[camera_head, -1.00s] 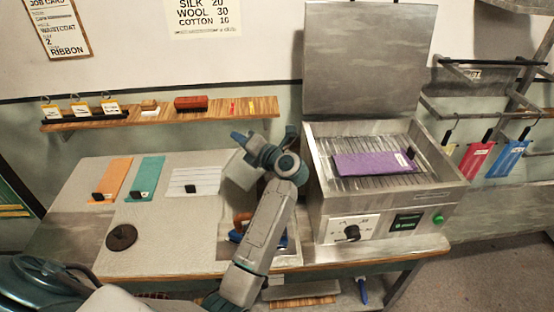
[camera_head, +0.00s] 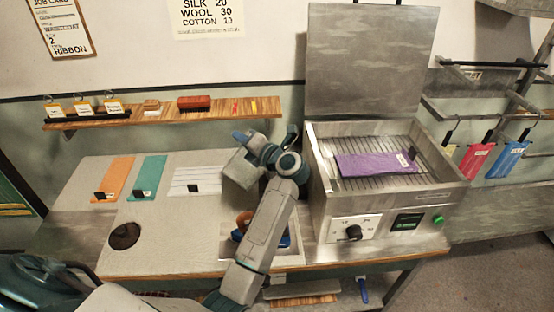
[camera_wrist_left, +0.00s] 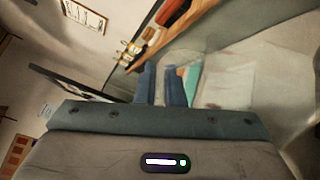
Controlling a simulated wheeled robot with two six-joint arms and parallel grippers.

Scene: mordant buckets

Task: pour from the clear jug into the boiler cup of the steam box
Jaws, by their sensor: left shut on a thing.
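The steam box (camera_head: 340,200) stands at the right of the bench with its lid up. A purple cloth (camera_head: 375,164) lies on its rack. I cannot make out the boiler cup. My left gripper (camera_head: 243,168) is at the left of the steam box, above the bench, with its fingers mostly hidden by my arm in the head view. In the left wrist view its blue fingers (camera_wrist_left: 161,86) are shut on the clear jug (camera_wrist_left: 195,60), of which only a faint transparent rounded outline shows. How full it is, I cannot tell. My right gripper is not in view.
Orange (camera_head: 113,178), teal (camera_head: 147,177) and white (camera_head: 198,180) sheets lie on the bench, with a dark round disc (camera_head: 125,235) in front. A blue-and-orange tool (camera_head: 242,225) lies in a tray beneath my arm. A wall shelf (camera_head: 160,115) runs behind.

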